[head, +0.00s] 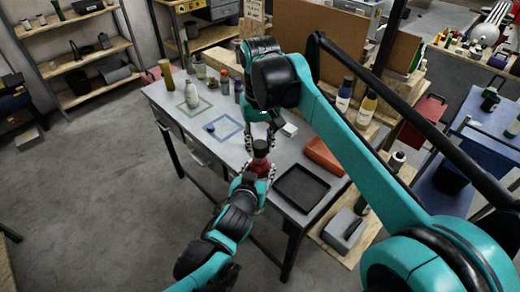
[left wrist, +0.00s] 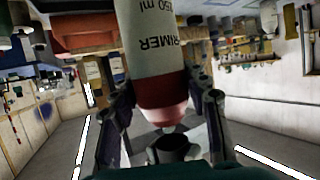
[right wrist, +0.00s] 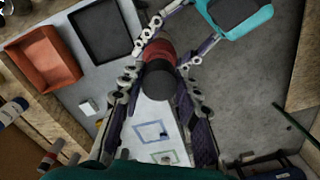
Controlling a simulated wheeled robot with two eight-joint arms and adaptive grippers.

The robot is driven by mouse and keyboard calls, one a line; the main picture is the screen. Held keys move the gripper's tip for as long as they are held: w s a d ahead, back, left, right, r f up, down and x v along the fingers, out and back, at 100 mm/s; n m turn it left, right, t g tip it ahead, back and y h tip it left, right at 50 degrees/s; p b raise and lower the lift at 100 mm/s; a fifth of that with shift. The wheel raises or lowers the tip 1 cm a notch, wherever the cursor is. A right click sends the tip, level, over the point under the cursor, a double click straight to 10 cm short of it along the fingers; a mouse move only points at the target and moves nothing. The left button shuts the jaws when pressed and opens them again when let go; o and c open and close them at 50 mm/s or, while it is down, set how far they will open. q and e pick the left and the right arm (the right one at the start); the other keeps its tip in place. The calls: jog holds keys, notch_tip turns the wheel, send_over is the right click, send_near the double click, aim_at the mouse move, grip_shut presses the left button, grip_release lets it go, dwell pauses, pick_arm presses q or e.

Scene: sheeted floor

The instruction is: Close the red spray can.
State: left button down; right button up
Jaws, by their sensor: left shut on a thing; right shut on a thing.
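The red spray can (head: 259,166) is held above the table, between my two grippers. Its white PRIMER label and red band (left wrist: 165,92) show large in the left wrist view, upside down. My left gripper (head: 258,176) is shut on the can's body from the near side. My right gripper (right wrist: 158,88) is shut on the dark cap (right wrist: 160,82), whose red can body (right wrist: 157,50) shows just beyond it. In the head view the cap (head: 261,147) is at the can's top. I cannot tell whether it is fully seated.
A black tray (head: 300,189), a red-orange bin (head: 324,157) and a small white box (head: 289,130) lie to the right.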

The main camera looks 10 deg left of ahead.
jog(key=shift+f, duration=0.1)
jog(key=shift+f, duration=0.8)
jog(key=shift+f, duration=0.6)
jog(key=o, duration=0.8)
notch_tip(320, 180, up, 12)
jog(key=shift+f, duration=0.1)
dwell(0.6)
